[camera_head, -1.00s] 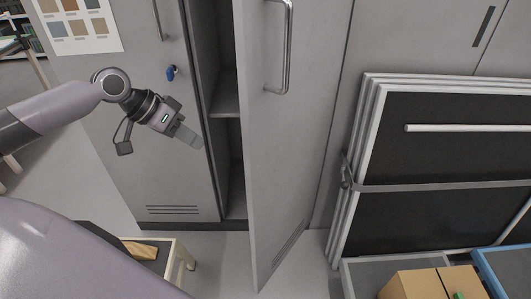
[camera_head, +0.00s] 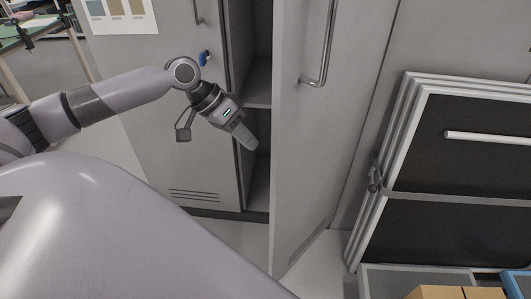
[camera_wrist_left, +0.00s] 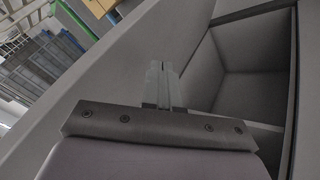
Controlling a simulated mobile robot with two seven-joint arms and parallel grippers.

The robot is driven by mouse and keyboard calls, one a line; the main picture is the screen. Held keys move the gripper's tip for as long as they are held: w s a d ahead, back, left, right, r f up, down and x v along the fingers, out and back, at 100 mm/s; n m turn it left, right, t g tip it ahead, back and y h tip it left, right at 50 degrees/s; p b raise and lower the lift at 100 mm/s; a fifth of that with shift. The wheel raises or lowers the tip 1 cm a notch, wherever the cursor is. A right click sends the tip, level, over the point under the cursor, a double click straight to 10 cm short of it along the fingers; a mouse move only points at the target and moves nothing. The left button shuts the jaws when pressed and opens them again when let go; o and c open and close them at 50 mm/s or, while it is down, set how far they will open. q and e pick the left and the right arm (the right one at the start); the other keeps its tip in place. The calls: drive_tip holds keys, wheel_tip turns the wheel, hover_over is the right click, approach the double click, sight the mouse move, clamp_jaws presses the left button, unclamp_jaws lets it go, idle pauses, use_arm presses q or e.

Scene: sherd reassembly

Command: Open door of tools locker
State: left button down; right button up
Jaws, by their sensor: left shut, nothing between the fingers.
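The tools locker door (camera_head: 318,130) stands partly open in the head view, with a long bar handle (camera_head: 328,45) on its outer face. Behind it, the locker's dark inside (camera_head: 258,88) shows with a shelf. My left gripper (camera_head: 252,143) is shut and empty, with its fingertips in front of the gap between the locker's frame and the open door. In the left wrist view the shut fingers (camera_wrist_left: 163,86) point along the door's inner face (camera_wrist_left: 125,75), with the shelf compartment (camera_wrist_left: 245,80) at right. I cannot tell whether they touch the door. My right gripper is out of view.
A closed locker door (camera_head: 165,120) with a blue-tagged key (camera_head: 204,58) is left of the opening. Strapped framed panels (camera_head: 450,150) lean at right, beyond the door. A cardboard box (camera_head: 455,293) lies at bottom right. Some floor (camera_head: 325,262) is clear below the door.

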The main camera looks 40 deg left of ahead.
use_arm(q)
drive_tip(key=shift+w+d+f, duration=0.1)
drive_tip(key=shift+d+f, duration=0.2)
drive_tip(key=shift+d, duration=0.55)
drive_tip(key=shift+d+f, duration=0.3)
drive_tip(key=shift+d, duration=0.55)
drive_tip(key=shift+w+d+f, duration=0.1)
drive_tip(key=shift+d+f, duration=0.2)
drive_tip(key=shift+d, duration=0.55)
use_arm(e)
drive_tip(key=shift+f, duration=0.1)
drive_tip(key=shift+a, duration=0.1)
